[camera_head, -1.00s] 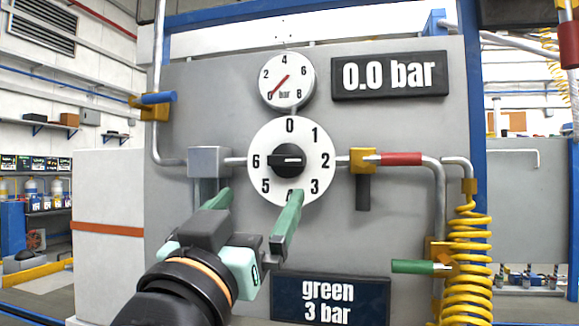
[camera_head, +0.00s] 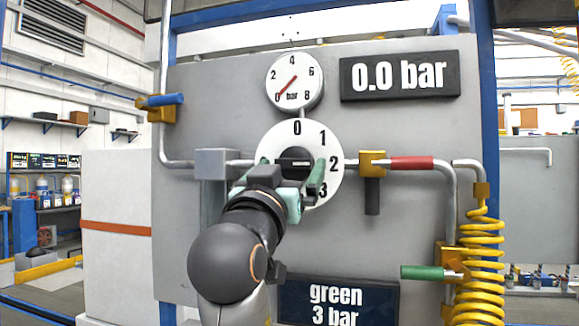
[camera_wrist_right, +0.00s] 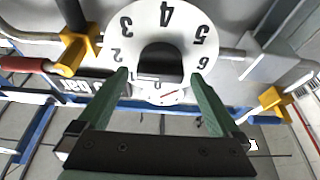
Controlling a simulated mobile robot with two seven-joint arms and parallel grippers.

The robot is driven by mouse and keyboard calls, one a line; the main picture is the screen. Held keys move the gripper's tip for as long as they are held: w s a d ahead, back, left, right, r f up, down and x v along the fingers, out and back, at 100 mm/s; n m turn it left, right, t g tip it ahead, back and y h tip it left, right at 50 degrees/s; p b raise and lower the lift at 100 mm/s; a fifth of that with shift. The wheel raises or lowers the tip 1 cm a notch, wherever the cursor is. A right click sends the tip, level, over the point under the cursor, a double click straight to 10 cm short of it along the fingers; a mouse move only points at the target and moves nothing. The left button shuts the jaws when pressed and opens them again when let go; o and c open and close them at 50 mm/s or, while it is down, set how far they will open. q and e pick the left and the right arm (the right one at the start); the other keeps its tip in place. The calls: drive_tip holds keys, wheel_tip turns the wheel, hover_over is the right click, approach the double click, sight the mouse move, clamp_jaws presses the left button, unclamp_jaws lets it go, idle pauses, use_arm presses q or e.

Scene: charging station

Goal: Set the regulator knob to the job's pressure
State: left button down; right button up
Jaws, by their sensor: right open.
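The display (camera_head: 400,76) reads 0.0 bar. A sign (camera_head: 337,304) reads "green 3 bar". My left gripper is out of view.
A yellow valve with a dark handle (camera_head: 372,196) and a red pipe sleeve (camera_head: 412,162) are right of the dial. A green handle (camera_head: 422,272) and a yellow coiled hose (camera_head: 476,265) are lower right. A blue handle (camera_head: 166,99) is upper left.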

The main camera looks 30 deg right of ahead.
drive_tip(key=shift+w+d+r, duration=0.1)
drive_tip(key=shift+d, duration=0.05)
drive_tip(key=shift+c, duration=0.2)
drive_tip(key=c, duration=1.3)
drive_tip(key=shift+o, duration=0.2)
drive_tip(key=shift+m, duration=0.4)
